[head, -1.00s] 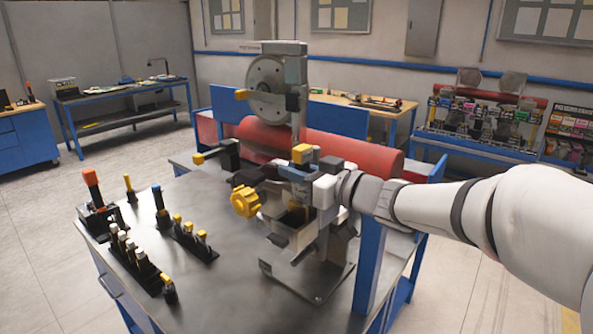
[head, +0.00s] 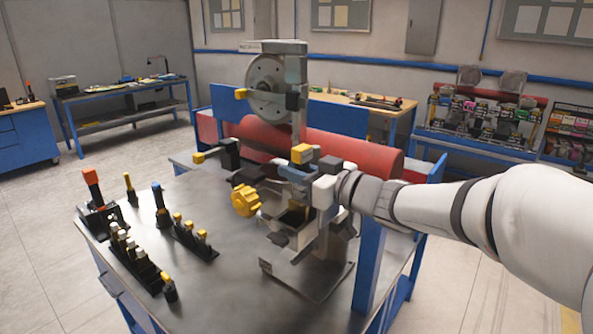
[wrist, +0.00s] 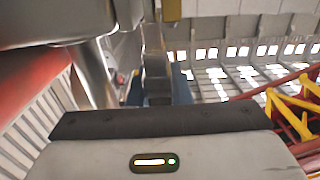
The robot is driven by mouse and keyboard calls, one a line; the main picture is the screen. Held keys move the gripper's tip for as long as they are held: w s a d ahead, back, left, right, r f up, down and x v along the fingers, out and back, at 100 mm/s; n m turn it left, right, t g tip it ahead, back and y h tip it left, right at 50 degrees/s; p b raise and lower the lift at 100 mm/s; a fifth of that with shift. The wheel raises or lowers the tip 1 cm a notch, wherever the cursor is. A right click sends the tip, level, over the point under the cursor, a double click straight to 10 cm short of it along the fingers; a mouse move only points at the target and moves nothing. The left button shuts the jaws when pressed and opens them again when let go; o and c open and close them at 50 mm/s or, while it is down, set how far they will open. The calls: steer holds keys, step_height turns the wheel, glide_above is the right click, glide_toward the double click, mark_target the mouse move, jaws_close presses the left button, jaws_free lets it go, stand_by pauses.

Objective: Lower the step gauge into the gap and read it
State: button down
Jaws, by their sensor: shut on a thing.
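My gripper (head: 298,172) is over the metal fixture (head: 290,236) on the steel-topped table. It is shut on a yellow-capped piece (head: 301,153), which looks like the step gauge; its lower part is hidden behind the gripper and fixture. A dark opening (head: 293,217) in the fixture lies below the gripper. I cannot tell whether the gauge is inside the gap, and no reading is legible. In the wrist view, a grey upright part (wrist: 156,75) stands beyond the dark gripper bar; I cannot tell what it is.
A yellow knob (head: 245,201) sits left of the fixture. A grey column with a round disc (head: 268,88) rises behind, near a red roller (head: 345,150). Black holders (head: 137,268) with capped tools stand on the table's left. The table's front middle (head: 225,280) is clear.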

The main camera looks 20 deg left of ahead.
steer(key=shift+f+b, duration=0.5)
steer(key=shift+f, duration=0.25)
stand_by(1.0)
steer(key=shift+s, duration=0.1)
stand_by(0.3)
steer(key=shift+f, duration=0.4)
stand_by(1.3)
steer(key=shift+a+r+p, duration=0.1)
steer(key=shift+r+p, duration=3.4)
steer(key=shift+r, duration=2.8)
steer(key=shift+s+f, duration=0.1)
